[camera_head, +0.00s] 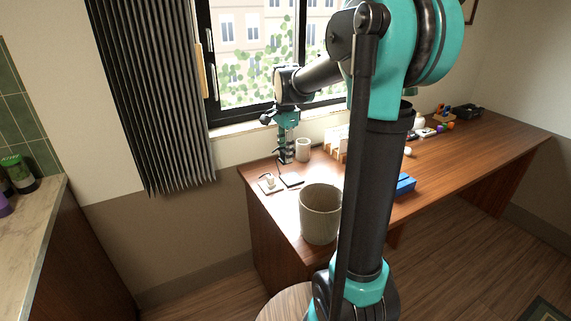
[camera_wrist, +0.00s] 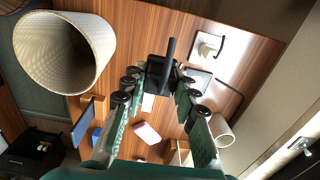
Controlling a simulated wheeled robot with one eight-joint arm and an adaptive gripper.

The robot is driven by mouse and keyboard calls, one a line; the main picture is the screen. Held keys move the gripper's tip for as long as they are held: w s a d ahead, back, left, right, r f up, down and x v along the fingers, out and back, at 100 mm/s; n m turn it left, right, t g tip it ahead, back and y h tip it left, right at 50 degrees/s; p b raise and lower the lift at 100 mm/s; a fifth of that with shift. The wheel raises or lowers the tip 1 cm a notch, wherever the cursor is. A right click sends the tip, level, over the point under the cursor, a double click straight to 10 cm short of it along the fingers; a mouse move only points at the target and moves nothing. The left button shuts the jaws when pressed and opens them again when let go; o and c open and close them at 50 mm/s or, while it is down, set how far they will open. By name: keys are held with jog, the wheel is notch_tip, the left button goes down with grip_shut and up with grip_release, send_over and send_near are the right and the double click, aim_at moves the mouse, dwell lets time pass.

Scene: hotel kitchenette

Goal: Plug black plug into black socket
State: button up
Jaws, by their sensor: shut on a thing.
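My gripper (camera_head: 286,157) points down over the near left end of the wooden desk. In the wrist view, its fingers (camera_wrist: 160,79) are closed on the black plug (camera_wrist: 157,68), a dark block with a thin black part sticking up. A white socket plate with a white plug (camera_wrist: 208,46) lies on the desk; it also shows in the head view (camera_head: 268,183). The plug's prongs cannot be made out.
A large woven bin (camera_head: 320,225) stands close in front of the plates. A white cup (camera_head: 303,152) stands just behind the gripper. A blue object (camera_head: 405,185) and several small items lie further right. The window and wall border the desk's back.

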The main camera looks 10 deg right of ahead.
jog(key=shift+r, duration=0.35)
jog(key=shift+w+f, duration=0.1)
jog(key=w+d+f, duration=0.2)
jog(key=w+f, duration=0.4)
jog(key=w, duration=0.1)
jog(key=w+d+f, duration=0.3)
jog(key=w+f, duration=0.3)
jog(key=w, duration=0.2)
jog(key=shift+d, duration=0.25)
jog(key=shift+w+f, duration=0.1)
jog(key=shift+f, duration=2.75)
jog(key=shift+f, duration=0.55)
